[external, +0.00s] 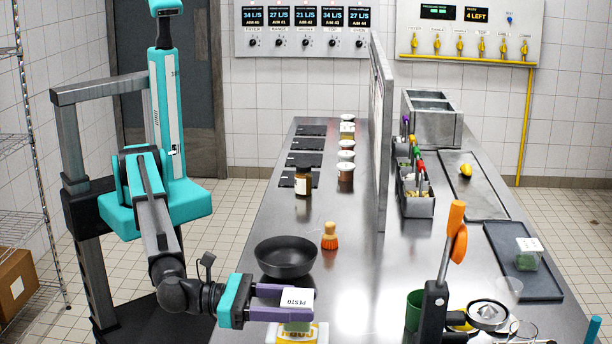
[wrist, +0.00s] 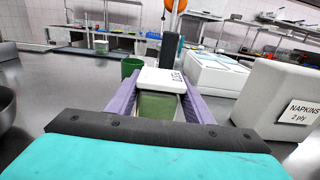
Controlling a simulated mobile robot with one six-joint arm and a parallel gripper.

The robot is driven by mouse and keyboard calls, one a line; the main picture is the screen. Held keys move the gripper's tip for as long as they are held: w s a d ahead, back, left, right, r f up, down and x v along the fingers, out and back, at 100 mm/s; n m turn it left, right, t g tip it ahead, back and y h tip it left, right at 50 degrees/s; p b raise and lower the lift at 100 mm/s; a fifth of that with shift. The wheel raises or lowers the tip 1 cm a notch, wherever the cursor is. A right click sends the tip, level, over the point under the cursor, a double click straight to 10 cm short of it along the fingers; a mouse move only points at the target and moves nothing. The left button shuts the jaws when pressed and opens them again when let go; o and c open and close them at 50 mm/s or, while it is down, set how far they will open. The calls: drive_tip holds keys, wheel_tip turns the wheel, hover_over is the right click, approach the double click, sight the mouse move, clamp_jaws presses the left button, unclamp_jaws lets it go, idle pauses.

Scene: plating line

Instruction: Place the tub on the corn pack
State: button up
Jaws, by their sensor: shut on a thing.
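The tub (external: 297,300) has a white lid marked PESTO and a green body. My gripper (external: 285,305) is shut on it, one purple finger on each side, near the front edge of the steel counter. In the wrist view the tub (wrist: 158,104) sits upright between the fingers. The corn pack (external: 310,336), yellow and white, shows directly below the tub at the bottom of the external view, cut off by the frame. Whether the tub touches it I cannot tell. I cannot make the pack out in the wrist view.
A green cup (external: 414,311) and utensils are to the right. The wrist view shows a napkin box (wrist: 285,95) and a white box (wrist: 215,72) at right.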

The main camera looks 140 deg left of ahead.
drive_tip(key=shift+f, duration=0.7)
drive_tip(key=shift+f, duration=0.15)
drive_tip(key=o, duration=1.1)
drive_tip(key=shift+o, duration=0.2)
drive_tip(key=shift+r, duration=0.2)
drive_tip(key=b+v, duration=0.1)
drive_tip(key=v, duration=1.1)
